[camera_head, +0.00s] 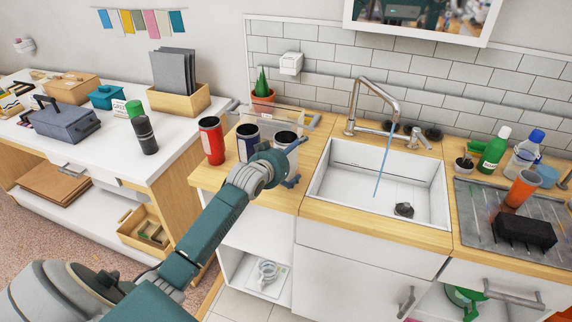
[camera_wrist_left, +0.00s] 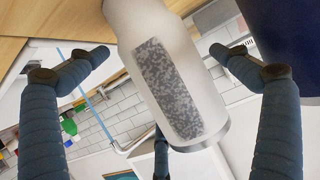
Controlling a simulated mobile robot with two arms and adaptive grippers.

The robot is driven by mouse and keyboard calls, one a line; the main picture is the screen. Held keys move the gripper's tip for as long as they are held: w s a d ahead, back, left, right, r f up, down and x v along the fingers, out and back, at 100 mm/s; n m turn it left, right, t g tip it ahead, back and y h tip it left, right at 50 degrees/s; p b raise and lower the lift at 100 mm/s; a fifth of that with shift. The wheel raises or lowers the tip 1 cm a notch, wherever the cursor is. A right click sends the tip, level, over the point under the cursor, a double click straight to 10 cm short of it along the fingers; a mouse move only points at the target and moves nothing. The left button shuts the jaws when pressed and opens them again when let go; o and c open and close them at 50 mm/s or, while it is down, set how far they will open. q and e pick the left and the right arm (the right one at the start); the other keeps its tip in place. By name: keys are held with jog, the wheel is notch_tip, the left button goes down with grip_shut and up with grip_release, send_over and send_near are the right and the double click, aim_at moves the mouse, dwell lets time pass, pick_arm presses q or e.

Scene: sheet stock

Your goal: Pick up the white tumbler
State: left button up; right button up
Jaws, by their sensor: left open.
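The white tumbler (camera_head: 284,146) stands on the wooden counter left of the sink, at the right end of a row of tumblers. My left gripper (camera_head: 294,164) is beside it and partly hides it in the head view. In the left wrist view the white tumbler (camera_wrist_left: 178,85), with a grey speckled panel, lies between the two spread fingers of my left gripper (camera_wrist_left: 158,55). The gripper is open, with gaps seen between the fingertips and the tumbler. My right gripper is not in view.
A dark blue tumbler (camera_head: 247,141) stands close left of the white one and shows at the wrist view's edge (camera_wrist_left: 284,40). A red tumbler (camera_head: 211,140) is farther left. A potted cactus (camera_head: 263,92) stands behind. The sink (camera_head: 381,180), with running water, is to the right.

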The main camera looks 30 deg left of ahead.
pick_arm(q)
jog(key=shift+c, duration=0.3)
jog(key=c, duration=1.3)
jog(key=shift+r, duration=0.1)
jog(key=shift+c, duration=0.4)
jog(key=shift+r, duration=0.1)
jog(key=shift+r, duration=0.3)
notch_tip(320, 180, up, 19)
jog(key=b, duration=0.2)
jog(key=shift+b, duration=0.35)
jog(key=shift+r, duration=0.1)
